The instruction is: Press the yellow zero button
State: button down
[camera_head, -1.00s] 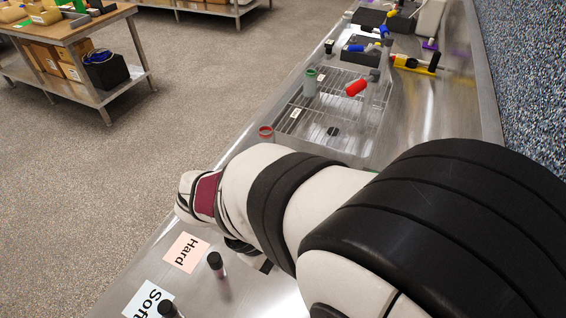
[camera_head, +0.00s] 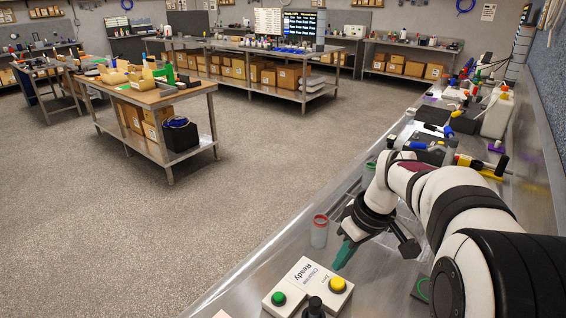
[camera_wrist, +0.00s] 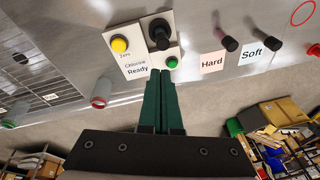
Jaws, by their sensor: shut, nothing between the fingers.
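The yellow button (camera_head: 337,285) sits on a white panel (camera_head: 306,277) reading "Chlorine Ready", on the metal bench. In the wrist view the yellow button (camera_wrist: 119,44) is marked "Zero" and lies up and left of my fingertips. A green button (camera_head: 278,298) is on the same panel; it also shows in the wrist view (camera_wrist: 172,62), just above and right of the fingertips. A black round part (camera_wrist: 159,33) stands beside the buttons. My gripper (camera_head: 342,266), with green fingers, is shut and empty, just beyond the yellow button in the head view. I cannot tell its height above the panel.
A grey container with a red rim (camera_head: 320,231) stands on the bench near my gripper. In the wrist view, "Hard" (camera_wrist: 212,62) and "Soft" (camera_wrist: 252,51) cards lie right of the panel, with dark-capped vials. The bench's edge drops to open floor.

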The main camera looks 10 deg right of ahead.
aim_at(337, 282)
jog(key=w+d+f+n, duration=0.3)
jog(key=w+d+f, duration=0.1)
jog(key=w+d, duration=0.2)
jog(key=shift+w+d+n+t, duration=0.35)
jog(key=shift+d+n+t, duration=0.05)
jog(key=shift+d, duration=0.05)
jog(key=x, duration=1.3)
jog(key=shift+s+d+f, duration=0.15)
jog(key=shift+s+d, duration=0.15)
jog(key=shift+s, duration=0.05)
jog(key=shift+f, duration=0.5)
